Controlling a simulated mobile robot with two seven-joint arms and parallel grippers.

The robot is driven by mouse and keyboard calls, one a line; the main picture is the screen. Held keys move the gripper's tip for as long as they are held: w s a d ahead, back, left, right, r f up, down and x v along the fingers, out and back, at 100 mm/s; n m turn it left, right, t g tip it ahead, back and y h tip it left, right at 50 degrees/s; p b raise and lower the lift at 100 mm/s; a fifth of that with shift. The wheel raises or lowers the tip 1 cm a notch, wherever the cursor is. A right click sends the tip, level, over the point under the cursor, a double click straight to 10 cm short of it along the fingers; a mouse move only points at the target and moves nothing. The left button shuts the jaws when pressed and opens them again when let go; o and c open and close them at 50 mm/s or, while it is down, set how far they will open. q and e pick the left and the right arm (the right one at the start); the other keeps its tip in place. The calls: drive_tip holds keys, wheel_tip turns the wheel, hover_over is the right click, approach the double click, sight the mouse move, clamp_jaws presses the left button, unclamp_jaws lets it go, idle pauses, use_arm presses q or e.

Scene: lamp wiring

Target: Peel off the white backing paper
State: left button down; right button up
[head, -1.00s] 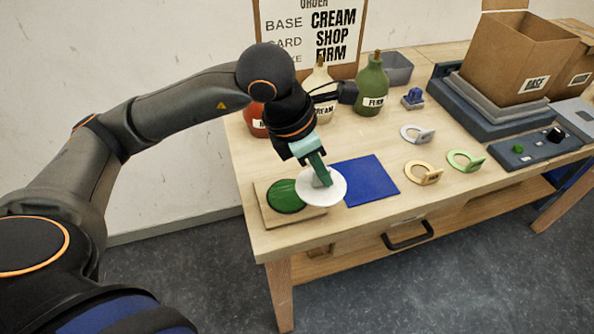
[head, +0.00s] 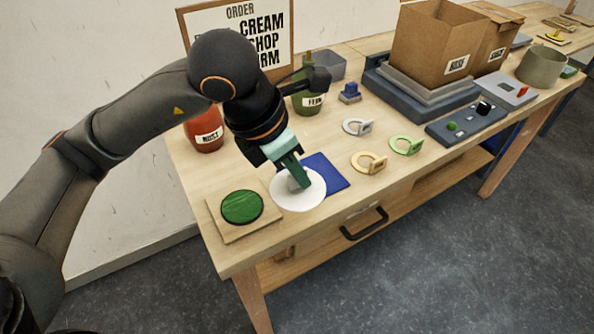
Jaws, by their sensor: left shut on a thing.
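The white backing paper (head: 296,195) is a round white disc held by my left gripper (head: 299,181), which is shut on it. The disc is right of the green round pad (head: 242,207), apart from it, and overlaps the near left part of the blue sheet (head: 328,174). The green pad lies bare on a square wooden board (head: 218,216) at the table's left front corner. I cannot tell whether the disc touches the table. My right gripper is not in view.
A cardboard box (head: 430,50) stands on a grey base. An order sign (head: 262,30) stands at the back.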

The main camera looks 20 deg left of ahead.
use_arm(q)
drive_tip(key=shift+r+p, duration=1)
drive_tip(key=shift+r, duration=0.95)
